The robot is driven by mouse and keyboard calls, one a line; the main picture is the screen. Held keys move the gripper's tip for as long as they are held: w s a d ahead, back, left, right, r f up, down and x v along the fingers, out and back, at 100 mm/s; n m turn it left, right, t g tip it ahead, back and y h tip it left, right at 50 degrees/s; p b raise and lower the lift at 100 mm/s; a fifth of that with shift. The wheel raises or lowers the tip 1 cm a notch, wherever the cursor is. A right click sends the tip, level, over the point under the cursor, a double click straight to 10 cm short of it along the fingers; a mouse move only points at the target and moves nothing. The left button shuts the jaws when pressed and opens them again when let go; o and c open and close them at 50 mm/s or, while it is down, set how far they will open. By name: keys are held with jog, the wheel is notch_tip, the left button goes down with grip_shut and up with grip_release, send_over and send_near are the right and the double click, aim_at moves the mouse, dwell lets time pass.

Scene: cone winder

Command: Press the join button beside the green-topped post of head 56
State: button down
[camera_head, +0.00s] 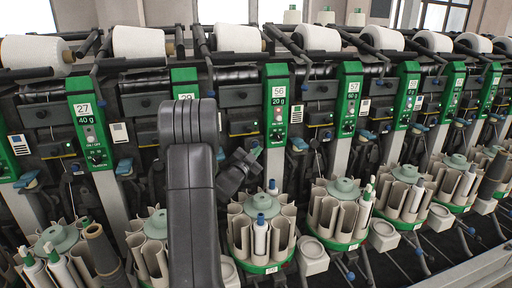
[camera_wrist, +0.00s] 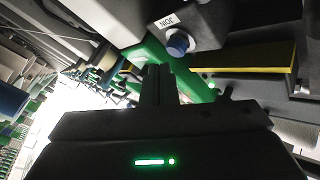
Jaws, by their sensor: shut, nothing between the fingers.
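The green-topped post of head 56 (camera_head: 278,100) stands right of my raised arm in the head view, marked "56" and "20 g". In the wrist view, a blue round button (camera_wrist: 179,43) sits on a grey housing beside a "JOIN" label that appears upside down. My gripper (camera_wrist: 159,68) is shut and empty, its fingertips just below and left of the button in that picture. Contact is not visible. In the head view my gripper (camera_head: 251,154) is small and dark, left of the post's lower part. The join button cannot be made out there.
A round carrier of tubes (camera_head: 262,235) stands below head 56, with a blue-tipped bobbin in it. Posts of neighbouring heads, including 57 (camera_head: 350,95), line up to the right. A yellow-edged dark bar (camera_wrist: 245,66) lies right of the button in the wrist view.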

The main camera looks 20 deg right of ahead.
jog(key=shift+w, duration=0.1)
jog(key=shift+w, duration=0.3)
jog(key=shift+w, duration=0.55)
dwell(0.8)
jog(key=shift+s+b, duration=0.1)
jog(key=shift+b, duration=0.35)
jog(key=shift+s+a+b, duration=0.2)
jog(key=shift+s+b, duration=0.25)
jog(key=shift+s, duration=0.35)
